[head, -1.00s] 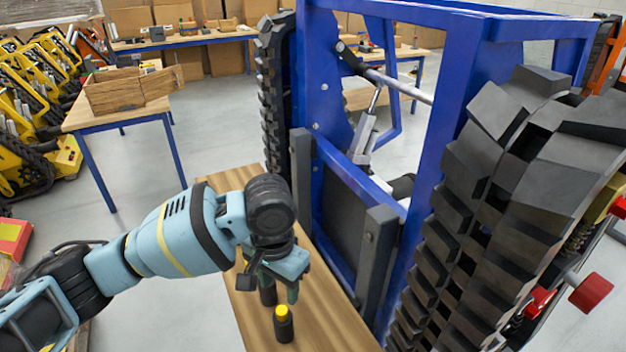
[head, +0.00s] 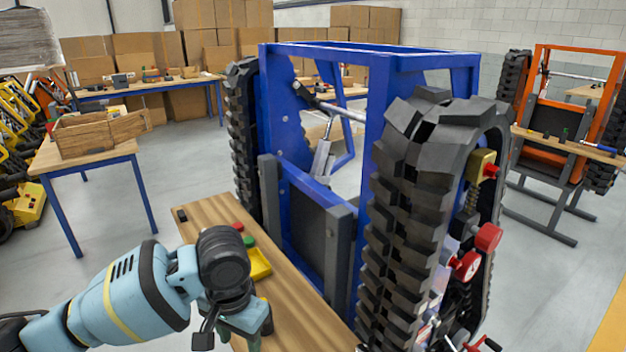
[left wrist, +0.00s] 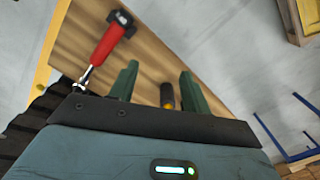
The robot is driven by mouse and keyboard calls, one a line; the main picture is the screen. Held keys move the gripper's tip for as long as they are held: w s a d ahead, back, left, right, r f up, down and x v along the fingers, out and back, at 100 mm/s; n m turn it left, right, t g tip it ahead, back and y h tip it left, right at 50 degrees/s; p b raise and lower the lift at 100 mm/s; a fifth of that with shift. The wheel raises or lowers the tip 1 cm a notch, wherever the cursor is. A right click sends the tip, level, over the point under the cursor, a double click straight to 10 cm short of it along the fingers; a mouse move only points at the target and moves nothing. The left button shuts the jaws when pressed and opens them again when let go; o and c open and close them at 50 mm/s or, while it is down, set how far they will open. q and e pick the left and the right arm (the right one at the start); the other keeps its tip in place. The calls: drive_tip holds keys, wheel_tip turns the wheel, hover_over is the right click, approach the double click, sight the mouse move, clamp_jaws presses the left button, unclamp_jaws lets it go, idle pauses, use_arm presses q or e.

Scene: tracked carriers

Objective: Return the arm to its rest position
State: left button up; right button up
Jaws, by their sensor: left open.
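My left arm comes in from the lower left in the head view, and its gripper (head: 243,338) hangs over the wooden bench (head: 290,310). In the left wrist view the two green fingers of this gripper (left wrist: 158,88) stand apart with nothing between their tips. A dark cylinder with a yellow-orange end (left wrist: 167,97) shows in the gap, beyond the fingers on the bench. My right gripper is in neither view.
A blue tracked carrier (head: 375,130) stands close along the bench's right side. A yellow tray (head: 259,264), red piece (head: 238,226) and green piece (head: 249,241) lie on the bench. A red-handled tool (left wrist: 103,45) shows in the wrist view. Open floor (head: 190,160) lies left.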

use_arm(q)
drive_tip(key=w+a+n+y, duration=0.15)
drive_tip(key=a+n, duration=0.25)
drive_tip(key=a, duration=1.8)
drive_tip(key=s+f+m+t+h, duration=0.2)
drive_tip(key=s+f+m+t, duration=0.15)
drive_tip(key=f, duration=1.35)
drive_tip(key=s+a+f+m+t, duration=0.2)
drive_tip(key=s+a+f+m, duration=0.1)
drive_tip(key=s, duration=0.4)
drive_tip(key=s+a+f+m+t, duration=0.2)
drive_tip(key=s+f+m+t, duration=0.15)
drive_tip(key=s, duration=0.35)
drive_tip(key=s+d+f+n, duration=0.1)
drive_tip(key=d+n, duration=0.3)
drive_tip(key=d, duration=0.5)
drive_tip(key=s+d+f+n+h, duration=0.1)
drive_tip(key=d+n, duration=0.3)
drive_tip(key=d, duration=0.6)
drive_tip(key=shift+s+f+n+t, duration=0.3)
drive_tip(key=shift+s+f+n, duration=0.1)
drive_tip(key=shift+s, duration=0.35)
